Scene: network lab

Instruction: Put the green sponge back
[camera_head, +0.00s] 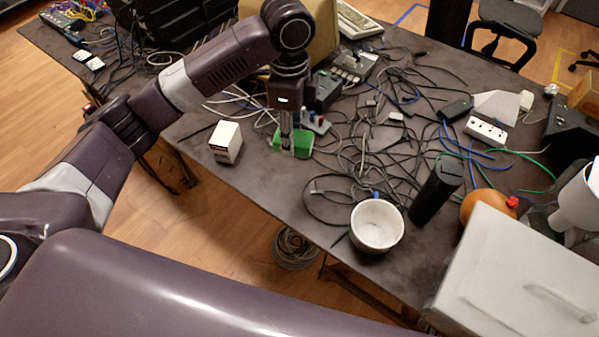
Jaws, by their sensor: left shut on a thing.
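The green sponge (303,143) is at the table's near side, left of the middle. My left gripper (289,147) points down over it and is shut on it. The fingers hide part of the sponge. I cannot tell whether the sponge touches the tabletop or hangs just above it. My right gripper is not in view.
A small white box (226,143) stands left of the sponge. Tangled black cables (365,150) lie to its right. A white bowl (377,225), a black cylinder (435,190) and an orange round object (483,204) stand further right. A bare strip of table (265,190) lies in front.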

